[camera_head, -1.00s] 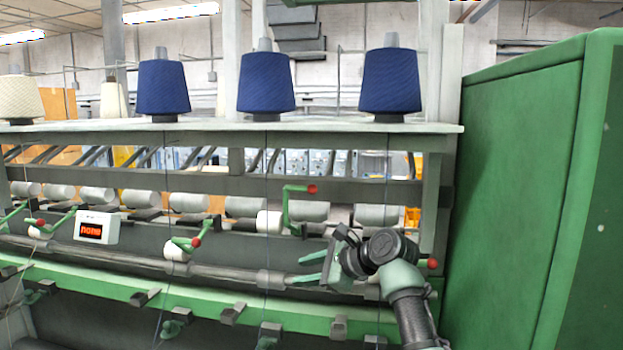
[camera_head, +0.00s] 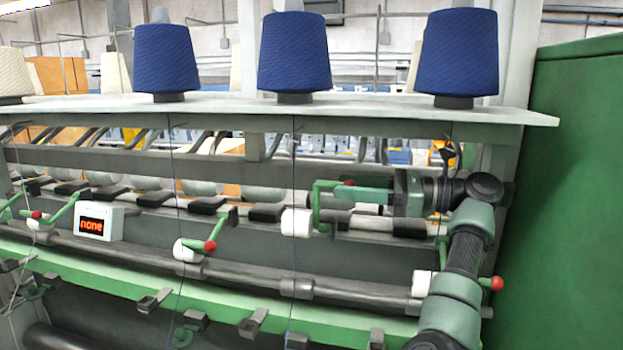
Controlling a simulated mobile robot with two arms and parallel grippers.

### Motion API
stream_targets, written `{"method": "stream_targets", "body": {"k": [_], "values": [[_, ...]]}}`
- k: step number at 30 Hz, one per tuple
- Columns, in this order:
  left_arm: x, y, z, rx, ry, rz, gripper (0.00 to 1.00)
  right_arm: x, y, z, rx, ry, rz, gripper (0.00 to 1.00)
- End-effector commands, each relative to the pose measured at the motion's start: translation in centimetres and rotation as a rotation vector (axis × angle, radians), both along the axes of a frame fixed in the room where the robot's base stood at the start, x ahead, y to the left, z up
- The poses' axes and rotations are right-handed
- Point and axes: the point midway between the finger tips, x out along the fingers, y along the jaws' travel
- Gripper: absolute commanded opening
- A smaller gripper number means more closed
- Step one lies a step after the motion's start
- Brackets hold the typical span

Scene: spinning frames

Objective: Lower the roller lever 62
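A green roller lever (camera_head: 317,207) stands raised on the machine, its arm bent at the top toward a red knob (camera_head: 349,183). A white roller (camera_head: 296,222) sits at its base. No lever number is readable, so I cannot tell by a label that it is 62. My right gripper (camera_head: 340,192) points left from the right side, with its fingers at the red knob. The fingers overlap in this view and partly cover the knob; contact and opening cannot be told. My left gripper is out of view.
Other levers with red knobs sit lower, to the left (camera_head: 210,246) and right (camera_head: 495,283). A display box (camera_head: 100,222) reads "none". Blue yarn cones (camera_head: 294,52) stand on the shelf (camera_head: 350,108) above. A green cabinet (camera_head: 570,200) closes off the right side.

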Motion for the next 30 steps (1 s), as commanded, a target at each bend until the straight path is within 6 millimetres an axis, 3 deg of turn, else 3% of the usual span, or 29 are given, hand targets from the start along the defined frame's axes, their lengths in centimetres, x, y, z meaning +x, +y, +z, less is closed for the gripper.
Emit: {"method": "stream_targets", "body": {"k": [3, 10, 22, 26, 30], "values": [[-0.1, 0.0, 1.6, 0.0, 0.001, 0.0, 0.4, 0.6, 2.1, 0.5, 0.0, 0.002, 0.004, 0.35], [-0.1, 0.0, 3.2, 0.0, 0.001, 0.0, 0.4, 1.6, 5.2, 0.3, -0.002, 0.002, 0.002, 0.35], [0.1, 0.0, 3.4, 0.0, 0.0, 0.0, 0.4, 2.0, 6.1, 0.0, -0.003, -0.001, -0.001, 0.35], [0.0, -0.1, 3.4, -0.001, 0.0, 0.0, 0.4, 2.0, 6.1, 0.0, -0.003, -0.001, -0.001, 0.02], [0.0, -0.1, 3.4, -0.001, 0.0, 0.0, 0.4, 2.0, 6.1, 0.0, -0.003, 0.0, -0.001, 0.0]]}}
